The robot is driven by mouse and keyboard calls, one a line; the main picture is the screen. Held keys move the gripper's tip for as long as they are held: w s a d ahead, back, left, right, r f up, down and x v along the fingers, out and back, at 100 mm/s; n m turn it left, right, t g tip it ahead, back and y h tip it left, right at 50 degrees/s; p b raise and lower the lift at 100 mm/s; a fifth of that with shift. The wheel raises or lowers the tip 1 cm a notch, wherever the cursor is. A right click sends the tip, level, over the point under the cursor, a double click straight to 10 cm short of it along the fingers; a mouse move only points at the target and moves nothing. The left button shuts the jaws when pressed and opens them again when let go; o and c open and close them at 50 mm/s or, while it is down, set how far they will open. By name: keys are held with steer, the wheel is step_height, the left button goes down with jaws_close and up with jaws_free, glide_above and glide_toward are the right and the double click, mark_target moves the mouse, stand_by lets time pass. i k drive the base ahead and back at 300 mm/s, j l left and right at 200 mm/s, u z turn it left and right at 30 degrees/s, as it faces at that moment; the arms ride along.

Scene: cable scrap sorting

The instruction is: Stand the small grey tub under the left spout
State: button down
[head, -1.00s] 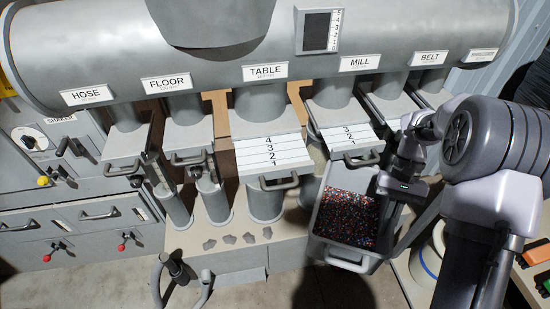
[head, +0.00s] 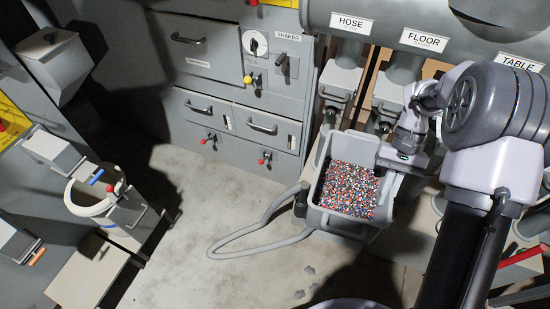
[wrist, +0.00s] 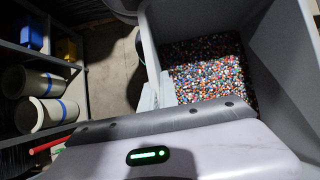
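A grey open tub (head: 340,226) full of multicoloured granules hangs in front of me in the head view. It also fills the upper right of the wrist view (wrist: 285,45). My gripper (head: 384,163) is at the tub's right rim; in the wrist view its fingers (wrist: 164,90) close over the tub wall. The tub looks roughly level. At the far left, grey spout-like boxes with coloured handles stand by a bench: one with a blue handle (head: 52,149), one with a red handle (head: 128,207), one with an orange handle (head: 17,243). I cannot tell which is the left spout.
A pale round bucket (head: 88,207) stands among the boxes. Shelves (wrist: 62,58) show in the wrist view.

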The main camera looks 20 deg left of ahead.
mark_target(86, 273)
steer(key=j+u, duration=0.25)
steer(key=u, duration=0.25)
steer(key=i+j+u, duration=0.1)
steer(key=u, duration=0.4)
steer(key=i+j+u, duration=0.15)
steer(key=u, duration=0.3)
steer(key=i+j+u, duration=0.15)
steer(key=u, duration=0.35)
steer(key=i+j+u, duration=0.15)
steer(key=u, duration=0.35)
steer(key=i+u, duration=0.15)
steer(key=u, duration=0.35)
steer(key=i+u, duration=0.2)
steer(key=u, duration=0.3)
steer(key=i+l+u, duration=0.1)
steer(key=u, duration=0.4)
